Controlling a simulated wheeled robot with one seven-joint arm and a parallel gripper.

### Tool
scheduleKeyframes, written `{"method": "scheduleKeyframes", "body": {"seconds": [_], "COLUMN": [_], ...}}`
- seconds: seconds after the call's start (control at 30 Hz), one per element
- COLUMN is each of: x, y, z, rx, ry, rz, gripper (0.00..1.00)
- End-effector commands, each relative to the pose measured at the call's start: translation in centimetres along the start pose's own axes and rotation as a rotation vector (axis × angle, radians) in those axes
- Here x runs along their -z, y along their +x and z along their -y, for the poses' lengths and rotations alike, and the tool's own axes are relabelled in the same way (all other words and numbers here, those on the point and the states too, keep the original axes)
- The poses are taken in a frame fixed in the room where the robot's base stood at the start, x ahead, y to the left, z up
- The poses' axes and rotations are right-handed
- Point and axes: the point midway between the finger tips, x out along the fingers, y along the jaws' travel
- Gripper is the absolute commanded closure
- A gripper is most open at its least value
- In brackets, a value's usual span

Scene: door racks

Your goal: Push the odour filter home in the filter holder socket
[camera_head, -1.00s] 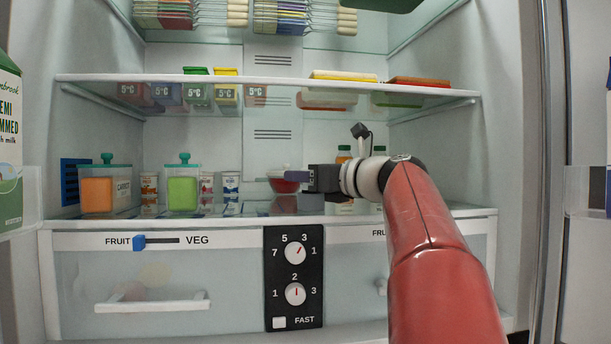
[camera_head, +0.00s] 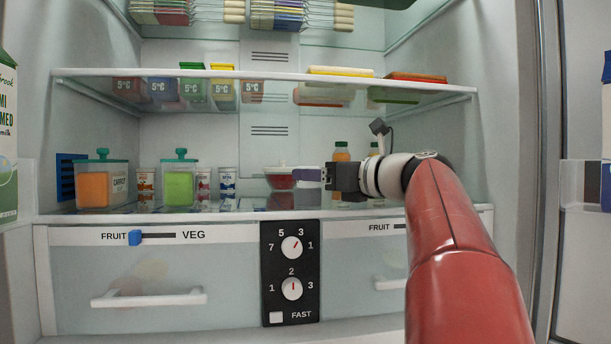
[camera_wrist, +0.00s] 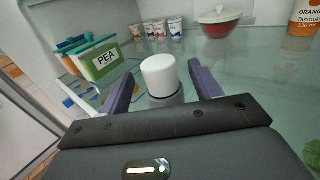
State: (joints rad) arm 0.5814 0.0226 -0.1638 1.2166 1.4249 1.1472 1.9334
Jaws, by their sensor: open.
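The odour filter appears to be the white cylinder (camera_wrist: 158,75) in the wrist view, standing upright on the glass shelf between my fingers. A dark grey ring (camera_wrist: 167,98) shows at its base, possibly the holder socket. How deep the filter sits in it cannot be told. My gripper (camera_wrist: 161,69) is open, its two purple fingers apart on either side of the white cylinder, with no clear grip on it. In the head view my gripper (camera_head: 308,175) points left just above the lower shelf. I cannot make out the filter there.
A red bowl with a white lid (camera_head: 280,177) stands near my fingers. Orange (camera_head: 98,186) and green (camera_head: 180,184) lidded containers and small pots stand to the left. A bottle (camera_head: 341,155) is behind my gripper. The upper shelf (camera_head: 220,74) is above; drawers are below.

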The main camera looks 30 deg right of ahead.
Motion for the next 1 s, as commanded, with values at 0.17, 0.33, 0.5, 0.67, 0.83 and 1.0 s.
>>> {"method": "scheduleKeyframes", "body": {"seconds": [0.17,0.33,0.5,0.67,0.83,1.0], "x": [0.0,0.0,0.0,0.0,0.0,0.0], "y": [-2.6,-3.4,-3.4,-3.4,-3.4,-3.4], "z": [0.0,0.0,0.0,0.0,0.0,0.0], "rx": [0.002,0.001,0.0,0.0,0.0,0.0], "ry": [0.001,0.0,0.0,0.0,0.0,0.0], "rz": [0.0,0.001,0.001,0.001,0.0,0.001], "gripper": [0.36,0.36,0.36,0.36,0.36,0.36]}}
